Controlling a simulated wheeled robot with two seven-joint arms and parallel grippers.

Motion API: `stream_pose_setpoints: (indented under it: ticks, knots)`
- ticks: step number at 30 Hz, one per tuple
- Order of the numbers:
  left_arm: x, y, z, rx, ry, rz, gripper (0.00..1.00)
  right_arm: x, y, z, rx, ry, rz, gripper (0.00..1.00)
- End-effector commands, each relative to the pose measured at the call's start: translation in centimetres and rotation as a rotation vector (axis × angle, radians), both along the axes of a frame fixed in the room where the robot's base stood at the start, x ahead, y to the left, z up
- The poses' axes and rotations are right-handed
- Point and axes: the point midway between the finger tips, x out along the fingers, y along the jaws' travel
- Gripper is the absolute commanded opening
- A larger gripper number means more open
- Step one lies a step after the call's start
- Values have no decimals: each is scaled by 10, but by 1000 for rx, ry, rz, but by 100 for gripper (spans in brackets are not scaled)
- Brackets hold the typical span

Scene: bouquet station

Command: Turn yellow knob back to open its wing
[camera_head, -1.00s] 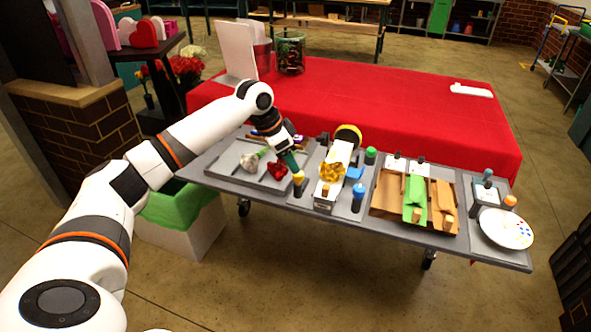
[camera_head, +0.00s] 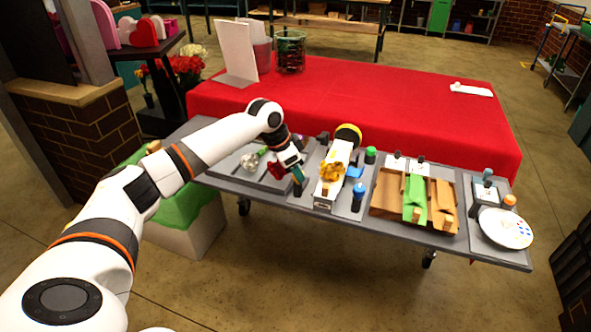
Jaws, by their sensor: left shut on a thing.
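My left gripper (camera_head: 298,174) is shut on the yellow knob and points down at the left front of the bouquet holder. The fingers hide the yellow knob; its dark post (camera_head: 298,189) shows just below them. The white holder (camera_head: 341,156) has a yellow flower bunch (camera_head: 332,172) lying on it. A blue knob (camera_head: 358,189) and a green knob (camera_head: 370,153) stand upright along its right side, with a blue wing (camera_head: 355,172) between them. The yellow knob's own wing cannot be made out. My right gripper is not in view.
A grey tray (camera_head: 232,172) with flowers lies left of the holder, close to my gripper. The red table (camera_head: 420,105) is behind.

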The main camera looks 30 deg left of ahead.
Motion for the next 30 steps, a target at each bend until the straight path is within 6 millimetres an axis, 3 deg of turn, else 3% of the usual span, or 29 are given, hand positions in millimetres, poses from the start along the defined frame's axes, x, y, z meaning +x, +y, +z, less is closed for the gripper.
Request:
stream_pose_setpoints:
  ticks: [5,11,30]
  knots:
    - [0,0,1,1,1,12,6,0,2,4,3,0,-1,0]
    - [-1,-1,5,0,2,82,6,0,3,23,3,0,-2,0]
    - [-2,-6,8,-2,3,640,6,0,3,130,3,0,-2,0]
